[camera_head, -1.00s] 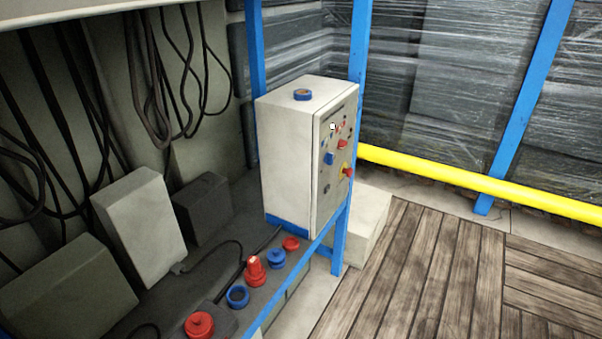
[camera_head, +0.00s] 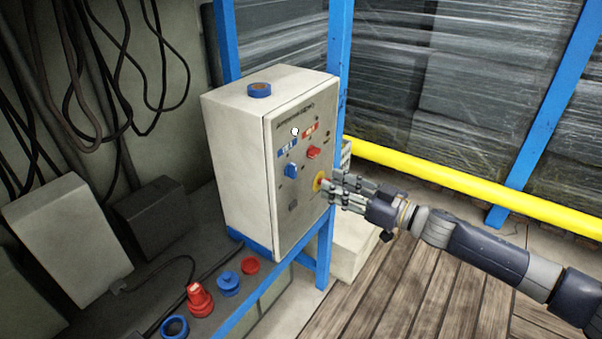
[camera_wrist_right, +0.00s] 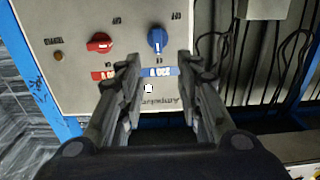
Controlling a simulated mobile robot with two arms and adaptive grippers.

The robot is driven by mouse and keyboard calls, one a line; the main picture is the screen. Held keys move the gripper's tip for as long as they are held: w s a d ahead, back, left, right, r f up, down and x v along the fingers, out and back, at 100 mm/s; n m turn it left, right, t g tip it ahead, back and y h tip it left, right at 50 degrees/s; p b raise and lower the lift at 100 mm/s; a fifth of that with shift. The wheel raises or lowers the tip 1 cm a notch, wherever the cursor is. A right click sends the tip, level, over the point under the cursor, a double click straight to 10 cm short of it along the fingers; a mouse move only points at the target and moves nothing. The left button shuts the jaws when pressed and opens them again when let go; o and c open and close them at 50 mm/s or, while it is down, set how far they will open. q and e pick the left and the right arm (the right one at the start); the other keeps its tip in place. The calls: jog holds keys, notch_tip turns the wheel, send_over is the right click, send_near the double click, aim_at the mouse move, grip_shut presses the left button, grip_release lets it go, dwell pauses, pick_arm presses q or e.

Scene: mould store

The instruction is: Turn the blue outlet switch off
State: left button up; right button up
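The blue outlet switch (camera_head: 291,171) is a blue knob on the front of the pale control box (camera_head: 233,150). In the right wrist view, upside down, the blue switch (camera_wrist_right: 157,41) sits ahead of my fingers, beside a red switch (camera_wrist_right: 100,43). My right gripper (camera_head: 326,188) reaches in from the right, in front of the box's lower right. Its fingers (camera_wrist_right: 159,60) are spread apart and empty, one on each side of the blue switch's line in the wrist view. I cannot tell the exact gap to the panel. My left gripper is not in view.
A yellow-backed red button (camera_head: 318,183) is close to my right fingertips, partly hidden. Blue frame posts (camera_head: 339,60) stand around the box. A yellow pipe (camera_head: 450,177) runs behind my right arm. Red and blue sockets (camera_head: 229,284) line the lower ledge. The wooden floor (camera_head: 375,290) is clear.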

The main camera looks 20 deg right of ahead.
aim_at(296, 169)
jog(key=p+x, duration=0.1)
jog(key=x, duration=0.8)
jog(key=shift+w, duration=0.35)
jog(key=shift+w+a+f, duration=0.1)
jog(key=shift+w+a, duration=0.25)
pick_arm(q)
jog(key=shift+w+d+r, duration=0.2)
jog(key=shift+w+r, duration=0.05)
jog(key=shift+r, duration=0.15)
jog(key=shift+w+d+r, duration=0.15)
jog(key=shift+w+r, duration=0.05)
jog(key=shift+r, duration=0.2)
pick_arm(e)
grip_shut()
